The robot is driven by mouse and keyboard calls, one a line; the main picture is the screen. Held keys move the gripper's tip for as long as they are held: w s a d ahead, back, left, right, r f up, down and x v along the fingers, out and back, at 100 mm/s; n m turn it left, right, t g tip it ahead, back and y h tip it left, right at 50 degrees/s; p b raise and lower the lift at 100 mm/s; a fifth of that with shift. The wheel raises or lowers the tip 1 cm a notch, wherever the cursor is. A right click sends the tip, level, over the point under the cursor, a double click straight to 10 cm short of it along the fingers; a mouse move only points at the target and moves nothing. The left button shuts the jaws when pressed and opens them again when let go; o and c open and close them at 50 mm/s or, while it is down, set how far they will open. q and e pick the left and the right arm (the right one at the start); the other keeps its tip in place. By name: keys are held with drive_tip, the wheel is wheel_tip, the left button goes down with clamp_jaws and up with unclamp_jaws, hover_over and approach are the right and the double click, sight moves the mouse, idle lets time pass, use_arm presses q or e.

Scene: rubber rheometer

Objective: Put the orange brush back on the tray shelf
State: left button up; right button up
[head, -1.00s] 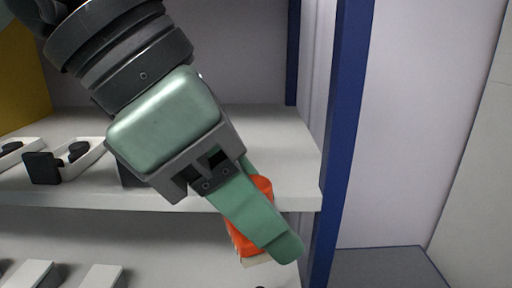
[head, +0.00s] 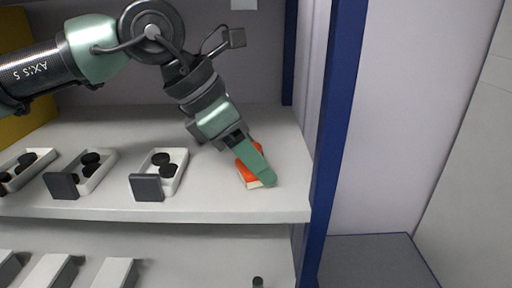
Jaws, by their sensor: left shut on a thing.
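The orange brush (head: 243,172) has an orange body and a pale edge at its lower end. My left gripper (head: 262,172) is shut on it, and one green finger covers part of it. The brush is over the right end of the white tray shelf (head: 215,206), close to its surface; I cannot tell whether it touches. My right gripper is not in view.
Several white trays with black round pieces stand on the shelf to the left, the nearest tray (head: 173,185) with a dark front block. A blue post (head: 335,125) bounds the shelf at right. A lower shelf holds several white trays (head: 113,273).

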use_arm(q)
drive_tip(key=shift+f, duration=0.15)
drive_tip(key=shift+s, duration=0.1)
drive_tip(key=shift+f+b, duration=0.2)
drive_tip(key=shift+b, duration=0.15)
drive_tip(key=o, duration=1.4)
drive_tip(key=shift+o, duration=0.2)
drive_tip(key=shift+r, duration=0.15)
